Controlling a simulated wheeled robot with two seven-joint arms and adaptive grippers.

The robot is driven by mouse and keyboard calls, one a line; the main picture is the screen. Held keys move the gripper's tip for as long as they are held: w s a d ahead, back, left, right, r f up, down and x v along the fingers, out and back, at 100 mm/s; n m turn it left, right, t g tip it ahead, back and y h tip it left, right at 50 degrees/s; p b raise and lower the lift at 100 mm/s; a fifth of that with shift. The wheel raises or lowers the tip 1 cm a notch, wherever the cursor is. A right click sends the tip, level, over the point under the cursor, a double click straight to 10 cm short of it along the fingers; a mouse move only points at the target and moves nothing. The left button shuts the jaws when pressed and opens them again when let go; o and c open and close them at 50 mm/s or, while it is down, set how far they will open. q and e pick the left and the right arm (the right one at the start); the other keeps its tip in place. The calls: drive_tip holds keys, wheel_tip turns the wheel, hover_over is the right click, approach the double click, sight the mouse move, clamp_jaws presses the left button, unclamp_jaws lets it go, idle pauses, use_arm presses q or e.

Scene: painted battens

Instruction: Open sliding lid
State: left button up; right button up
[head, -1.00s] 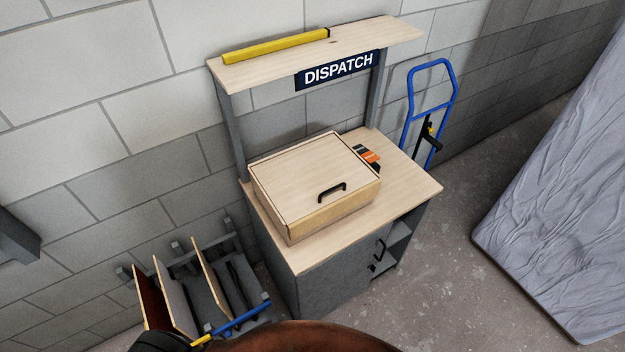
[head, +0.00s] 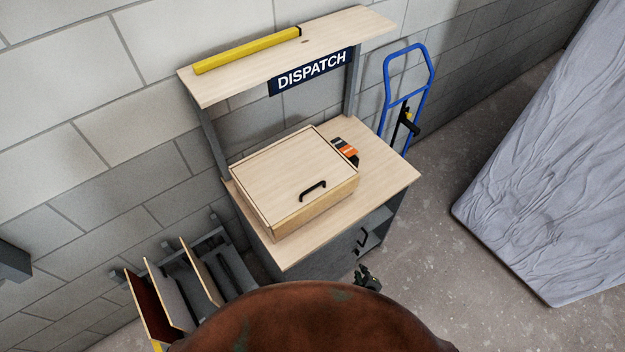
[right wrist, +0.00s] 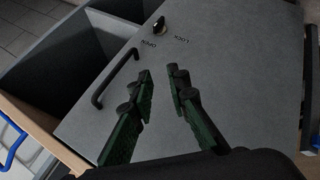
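The wooden box (head: 318,215) sits on the dispatch desk. Its flat pale lid (head: 275,170) covers the top, with a black bar handle (head: 313,190) near the front right edge. My right gripper (head: 367,277) shows small and dark, below the desk's front edge and apart from the box. In the right wrist view its green-black fingers (right wrist: 160,73) are apart with nothing between them. They are in front of a grey cabinet door (right wrist: 225,65). The box and lid cannot be made out in that view. My left gripper is not in view.
A shelf (head: 225,85) with a yellow bar (head: 245,50) hangs above. The door has a black handle (right wrist: 115,78) and knob (right wrist: 159,25). A blue hand truck (head: 385,75) stands right.

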drive_tip(key=w+a+r+n+t, duration=0.1)
drive_tip(key=w+a+r, duration=0.1)
drive_tip(key=r, duration=0.4)
drive_tip(key=w+a+r+n+t+p, duration=0.1)
drive_tip(key=w+a+r, duration=0.1)
drive_tip(key=r, duration=0.4)
drive_tip(key=w+a+r+n+t+p, duration=0.1)
drive_tip(key=w+a+r, duration=0.2)
drive_tip(key=r, duration=0.3)
drive_tip(key=shift+w+a+r+n+y, duration=0.1)
drive_tip(key=shift+w+r+n+y, duration=0.2)
drive_tip(key=shift+w, duration=0.15)
drive_tip(key=n+t+y+p, duration=0.3)
drive_tip(key=n+t, duration=0.1)
drive_tip(key=n, duration=0.2)
approach(313, 187)
drive_tip(key=w, duration=0.3)
drive_tip(key=x, duration=0.5)
drive_tip(key=f+x, duration=0.1)
drive_tip(key=x, duration=0.1)
drive_tip(key=shift+a+b, duration=0.3)
drive_tip(key=shift+b, duration=0.05)
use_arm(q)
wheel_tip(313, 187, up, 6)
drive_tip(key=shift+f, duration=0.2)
use_arm(e)
drive_tip(key=shift+c, duration=0.3)
clamp_jaws()
